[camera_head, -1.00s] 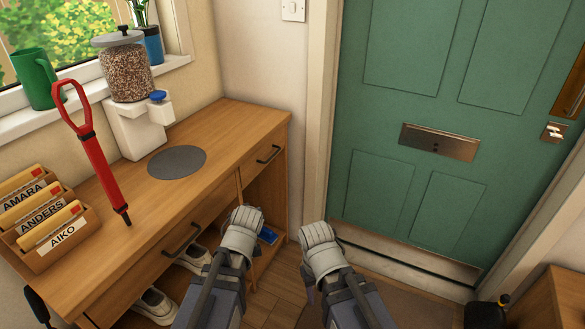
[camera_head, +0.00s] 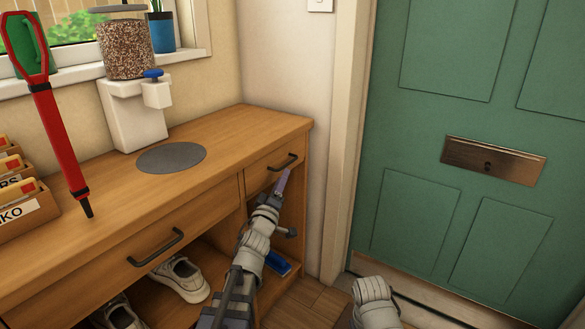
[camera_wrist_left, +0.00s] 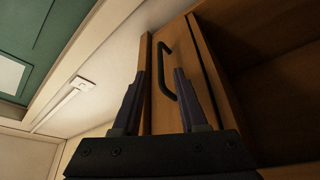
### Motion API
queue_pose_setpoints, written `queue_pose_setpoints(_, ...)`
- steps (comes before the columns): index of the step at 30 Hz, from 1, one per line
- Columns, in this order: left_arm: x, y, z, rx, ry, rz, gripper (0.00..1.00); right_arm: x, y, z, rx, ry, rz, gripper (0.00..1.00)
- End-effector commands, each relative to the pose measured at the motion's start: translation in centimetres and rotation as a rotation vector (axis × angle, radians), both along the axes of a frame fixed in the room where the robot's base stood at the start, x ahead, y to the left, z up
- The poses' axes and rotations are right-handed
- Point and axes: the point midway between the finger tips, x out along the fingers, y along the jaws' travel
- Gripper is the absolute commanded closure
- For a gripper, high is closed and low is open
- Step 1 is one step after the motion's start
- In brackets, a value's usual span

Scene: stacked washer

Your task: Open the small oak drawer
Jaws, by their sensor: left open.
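The small oak drawer (camera_head: 258,176) is at the right end of the wooden bench in the head view and looks shut. Its dark bar handle (camera_head: 285,162) is on the front. My left gripper (camera_head: 284,178) is just below and in front of that handle. In the left wrist view, the two fingers (camera_wrist_left: 160,78) are open and empty, pointing at the drawer front (camera_wrist_left: 182,50). The handle (camera_wrist_left: 165,72) shows beyond and between the fingertips, and I see no contact. Of my right arm only a wrist part shows at the bottom; its gripper is hidden.
A wider drawer with a dark handle (camera_head: 156,247) is to the left. A dispenser (camera_head: 135,105), a grey disc (camera_head: 171,158) and a red tool (camera_head: 55,135) are on the bench top. Shoes (camera_head: 180,279) are below. The green door (camera_head: 450,120) stands right.

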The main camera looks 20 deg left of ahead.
Motion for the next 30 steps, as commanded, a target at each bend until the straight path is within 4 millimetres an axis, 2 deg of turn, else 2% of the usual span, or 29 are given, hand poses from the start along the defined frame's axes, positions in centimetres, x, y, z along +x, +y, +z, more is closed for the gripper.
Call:
queue_pose_setpoints(8,2.3,0.0,0.6,-0.001,0.002,0.001,0.58,0.0,0.0,0.6,0.0,0.0,0.001,0.48)
queue_pose_setpoints(18,7.1,-0.1,1.6,0.001,0.002,0.0,0.58,0.0,0.0,1.6,0.0,0.0,0.004,0.48)
queue_pose_setpoints(28,7.6,-0.2,1.6,0.0,0.003,0.002,0.58,0.0,0.0,1.7,0.0,0.0,0.004,0.48)
queue_pose_setpoints(30,7.6,-0.1,1.6,0.0,0.003,0.002,0.65,0.0,0.0,1.7,0.0,0.0,0.004,0.48)
